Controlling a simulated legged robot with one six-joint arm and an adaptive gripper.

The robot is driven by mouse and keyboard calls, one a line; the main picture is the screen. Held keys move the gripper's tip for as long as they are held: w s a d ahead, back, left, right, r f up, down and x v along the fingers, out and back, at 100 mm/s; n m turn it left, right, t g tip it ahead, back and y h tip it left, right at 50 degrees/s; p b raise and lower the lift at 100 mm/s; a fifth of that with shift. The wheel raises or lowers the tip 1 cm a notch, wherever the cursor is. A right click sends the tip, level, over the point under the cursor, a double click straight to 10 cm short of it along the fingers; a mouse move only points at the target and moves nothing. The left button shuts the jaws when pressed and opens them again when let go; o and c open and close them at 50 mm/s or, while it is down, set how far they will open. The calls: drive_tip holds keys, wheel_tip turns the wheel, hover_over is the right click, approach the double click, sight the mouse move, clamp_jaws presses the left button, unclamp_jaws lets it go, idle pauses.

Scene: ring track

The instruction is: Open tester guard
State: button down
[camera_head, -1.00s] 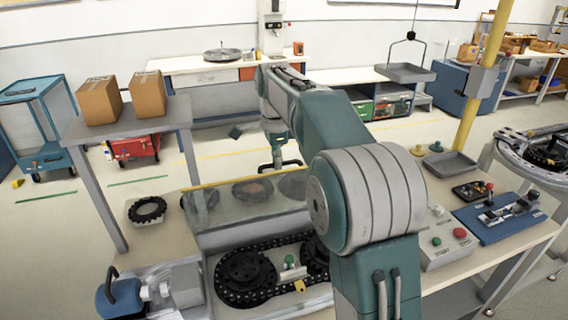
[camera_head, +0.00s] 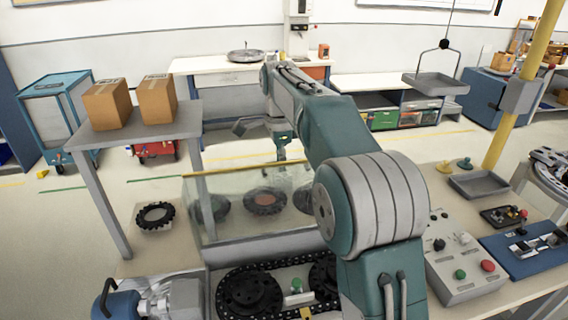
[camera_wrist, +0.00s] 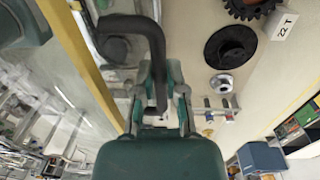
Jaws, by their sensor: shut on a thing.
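The tester guard (camera_head: 235,200) is a clear panel with a yellow top edge, standing roughly upright behind the chain drive (camera_head: 250,290) in the head view. Several dark round parts show through or behind it. My gripper (camera_head: 281,150) is at the guard's yellow edge, just above its middle. In the wrist view my gripper (camera_wrist: 160,100) is shut on a dark bent handle (camera_wrist: 135,25), beside the yellow edge (camera_wrist: 85,60). The handle's grip point is partly hidden by the fingers, and in the head view the handle is hard to make out.
A control box (camera_head: 462,268) with green and red buttons stands right of my arm. A blue motor (camera_head: 115,305) is at the lower left. A table with two cardboard boxes (camera_head: 157,98) stands at the left. A hanging tray (camera_head: 435,83) is at the back right.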

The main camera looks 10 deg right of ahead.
drive_tip(key=shift+w+a+f, duration=0.1)
drive_tip(key=shift+w+f, duration=0.15)
drive_tip(key=shift+w, duration=1.05)
drive_tip(key=shift+w+f, duration=0.2)
drive_tip(key=shift+w, duration=1.1)
drive_tip(key=c, duration=0.9)
unclamp_jaws()
drive_tip(key=shift+o, duration=1.1)
drive_tip(key=shift+w+a+f, duration=0.1)
drive_tip(key=shift+w+f, duration=0.05)
drive_tip(key=shift+w, duration=0.15)
